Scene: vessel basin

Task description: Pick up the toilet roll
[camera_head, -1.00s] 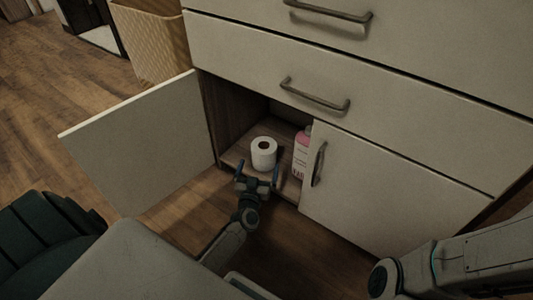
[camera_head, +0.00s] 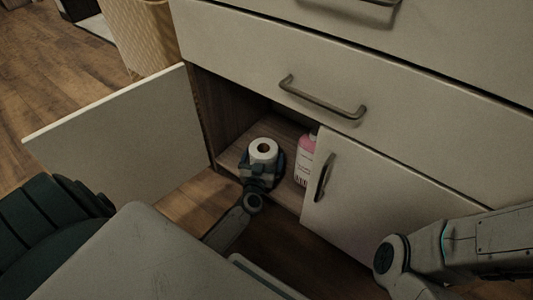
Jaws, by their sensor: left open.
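The white toilet roll (camera_head: 263,151) stands upright on the floor of the open lower cabinet compartment (camera_head: 231,156). My left gripper (camera_head: 262,163) is at the roll, with its fingers open on either side of it and its palm in front. The lower part of the roll is hidden behind the gripper. Whether the fingers touch the roll I cannot tell. My right gripper is out of view; only part of my right arm shows at the lower right.
A pink bottle (camera_head: 305,158) stands just right of the roll in the compartment. The left cabinet door (camera_head: 125,137) is swung open; the right door (camera_head: 375,195) is closed. Drawers (camera_head: 300,65) overhang above. A wicker basket (camera_head: 140,35) stands behind the open door.

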